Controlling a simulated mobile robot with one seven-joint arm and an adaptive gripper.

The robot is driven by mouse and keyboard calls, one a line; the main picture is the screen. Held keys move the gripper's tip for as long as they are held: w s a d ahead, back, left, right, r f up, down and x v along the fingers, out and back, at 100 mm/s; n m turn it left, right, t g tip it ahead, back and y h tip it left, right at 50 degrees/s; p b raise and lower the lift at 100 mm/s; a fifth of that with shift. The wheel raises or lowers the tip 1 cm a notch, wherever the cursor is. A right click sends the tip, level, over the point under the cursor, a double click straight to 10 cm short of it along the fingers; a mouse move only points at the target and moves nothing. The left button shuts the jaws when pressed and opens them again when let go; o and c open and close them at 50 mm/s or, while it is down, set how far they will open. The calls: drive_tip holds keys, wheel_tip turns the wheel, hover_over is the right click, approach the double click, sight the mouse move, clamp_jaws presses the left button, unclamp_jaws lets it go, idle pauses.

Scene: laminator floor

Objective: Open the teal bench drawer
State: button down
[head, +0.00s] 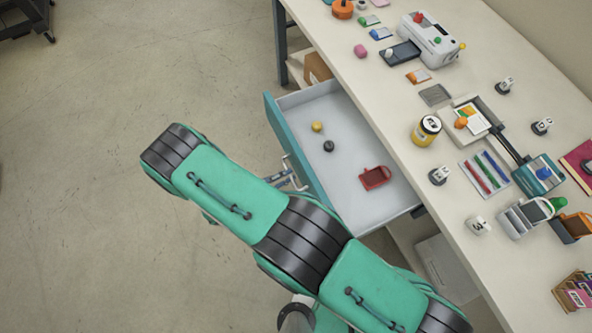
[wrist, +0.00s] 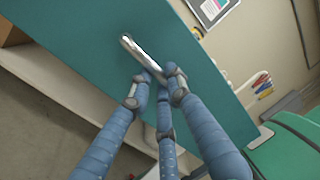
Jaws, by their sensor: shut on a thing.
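The teal bench drawer (head: 297,150) stands pulled out from under the bench in the head view, its pale interior (head: 345,150) showing. A yellow ball, a dark ball and a red tray-like item (head: 375,178) lie inside it. In the wrist view the teal drawer front (wrist: 100,45) fills the upper left, with a silver bar handle (wrist: 140,52) on it. My gripper (wrist: 163,82) has its blue fingers shut on the handle near its middle. In the head view my gripper (head: 286,178) shows at the drawer front, partly hidden by my arm.
A cardboard box (head: 317,68) sits below the bench. The floor to the left (head: 90,220) is clear.

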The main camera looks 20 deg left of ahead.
drive_tip(key=shift+s+a, duration=0.15)
drive_tip(key=shift+a, duration=0.05)
drive_tip(key=c, duration=1.6)
unclamp_jaws()
drive_tip(key=shift+c, duration=0.2)
drive_tip(key=v, duration=0.7)
drive_tip(key=shift+s+a, duration=0.15)
